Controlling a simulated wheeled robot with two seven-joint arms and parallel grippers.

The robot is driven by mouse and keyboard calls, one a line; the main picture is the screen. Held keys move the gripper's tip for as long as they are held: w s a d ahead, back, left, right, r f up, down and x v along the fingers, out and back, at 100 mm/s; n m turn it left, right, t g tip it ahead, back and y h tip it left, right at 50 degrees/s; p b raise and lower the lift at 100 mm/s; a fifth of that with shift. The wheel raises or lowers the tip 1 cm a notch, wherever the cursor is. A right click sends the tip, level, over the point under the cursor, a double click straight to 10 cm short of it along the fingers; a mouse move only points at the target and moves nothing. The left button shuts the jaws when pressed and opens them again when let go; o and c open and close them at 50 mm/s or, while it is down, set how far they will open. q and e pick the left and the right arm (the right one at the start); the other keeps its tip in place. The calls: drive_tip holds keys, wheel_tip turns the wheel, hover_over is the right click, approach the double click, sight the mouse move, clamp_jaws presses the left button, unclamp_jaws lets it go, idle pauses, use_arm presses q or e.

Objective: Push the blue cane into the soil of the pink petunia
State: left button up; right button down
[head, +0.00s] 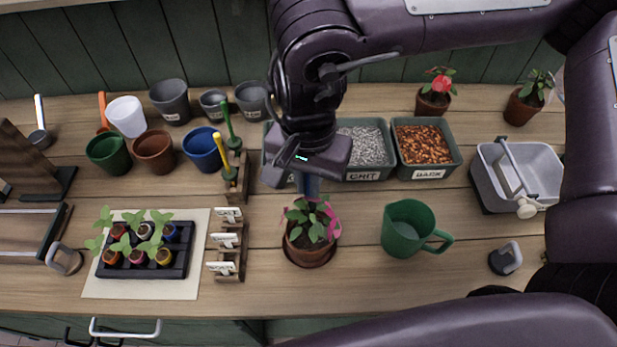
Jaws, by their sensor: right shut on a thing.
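The pink petunia (329,217) stands in a brown pot (309,258) on a saucer at the middle front of the bench. My right gripper (309,170) is directly above the plant, pointing down and shut on the blue cane (311,187). Only a short blue piece of the cane shows between the gripper and the leaves. Its lower end is hidden by the foliage, so I cannot tell whether it touches the soil. My left gripper is not in view.
A green jug (405,229) stands right of the petunia. A rack of labels (228,240) and a seedling tray (146,262) are on the left. Grit (369,146) and bark (424,146) bins stand behind. A grey caddy (530,172) is at right.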

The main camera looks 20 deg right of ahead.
drive_tip(key=c, duration=1.4)
unclamp_jaws()
drive_tip(key=shift+c, duration=0.2)
drive_tip(key=shift+r, duration=3.9)
